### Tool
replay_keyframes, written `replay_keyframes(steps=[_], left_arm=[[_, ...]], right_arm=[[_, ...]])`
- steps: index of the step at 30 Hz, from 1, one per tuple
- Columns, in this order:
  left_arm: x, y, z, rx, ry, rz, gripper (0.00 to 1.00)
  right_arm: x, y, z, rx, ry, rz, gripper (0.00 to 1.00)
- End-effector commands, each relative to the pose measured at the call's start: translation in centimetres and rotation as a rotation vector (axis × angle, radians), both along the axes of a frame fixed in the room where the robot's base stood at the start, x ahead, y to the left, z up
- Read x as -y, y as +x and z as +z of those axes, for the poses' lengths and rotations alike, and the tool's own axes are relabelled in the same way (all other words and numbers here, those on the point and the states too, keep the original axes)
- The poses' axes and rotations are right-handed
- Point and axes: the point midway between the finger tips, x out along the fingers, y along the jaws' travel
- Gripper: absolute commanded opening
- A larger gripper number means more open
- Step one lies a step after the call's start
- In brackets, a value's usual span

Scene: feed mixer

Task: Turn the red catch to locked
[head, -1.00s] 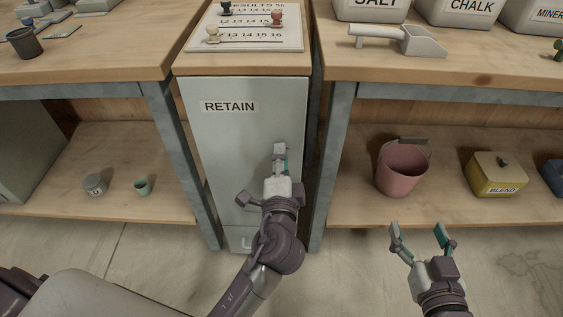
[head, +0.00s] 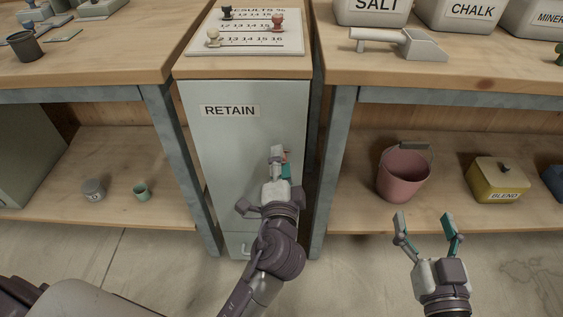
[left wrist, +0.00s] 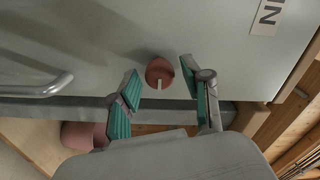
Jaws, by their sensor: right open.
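The red catch (left wrist: 158,71) is a round knob with a pale mark on its edge, on the grey door of the RETAIN cabinet (head: 225,150). In the head view only a sliver of the catch (head: 286,156) shows beside my left gripper's fingers. My left gripper (head: 262,180) is open in front of the door. In the left wrist view its two teal-padded fingers (left wrist: 160,76) stand on either side of the catch, with gaps visible; contact cannot be told. My right gripper (head: 428,218) is open and empty, over the floor to the right.
A bar handle (left wrist: 40,87) is on the cabinet front. A board with pegs (head: 247,30) lies on top. Shelves flank the cabinet; the right one holds a pink bucket (head: 402,178) and a yellow BLEND box (head: 497,178). A metal scoop (head: 400,43) lies on the right bench.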

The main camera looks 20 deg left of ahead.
Motion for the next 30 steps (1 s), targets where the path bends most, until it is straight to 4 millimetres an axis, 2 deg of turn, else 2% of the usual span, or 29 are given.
replay_keyframes(steps=[11,14,24,30], left_arm=[[0.2,-0.5,0.0,0.0,0.001,-0.003,0.55],[0.6,-1.7,-0.1,-0.002,0.0,-0.004,0.55],[2.5,-8.6,-0.1,-0.003,0.0,-0.003,0.55],[3.2,-11.0,0.0,-0.002,0.001,-0.002,0.55]], right_arm=[[0.1,0.0,-0.2,-0.005,-0.001,-0.001,0.79],[0.1,0.0,-0.1,-0.005,-0.001,-0.001,0.79],[0.0,0.0,-0.1,-0.003,-0.001,0.0,0.79],[0.0,0.0,-0.1,-0.003,-0.001,0.0,0.79]])
